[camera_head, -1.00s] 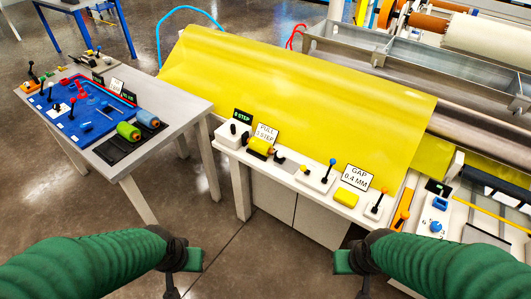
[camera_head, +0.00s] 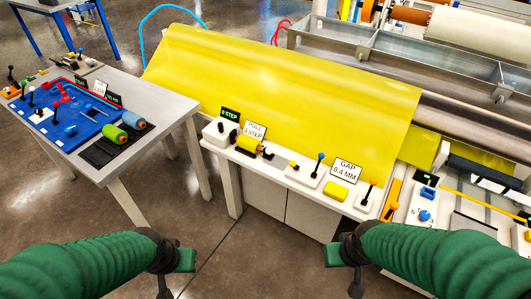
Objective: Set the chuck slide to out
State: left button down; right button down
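No part is labelled as a chuck slide, and I cannot tell which control it is. At the right is a panel with a blue knob (camera_head: 425,215) and an orange handle (camera_head: 390,207). My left gripper (camera_head: 178,268) and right gripper (camera_head: 340,268) hang in front of the ledge, apart from everything. Their finger openings are unclear.
A yellow sheet (camera_head: 290,95) covers the machine behind the ledge. A grey table (camera_head: 183,108) at the left holds a blue tray (camera_head: 70,122) with small levers, and green and blue rolls (camera_head: 115,133). Metal troughs (camera_head: 400,60) stand behind. Floor between table and ledge is clear.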

aim_at(267, 152)
jog(key=i+j, duration=0.15)
jog(key=i, duration=0.3)
jog(key=i+j, duration=0.15)
jog(key=i, duration=0.3)
jog(key=i+j, duration=0.15)
jog(key=i, duration=0.3)
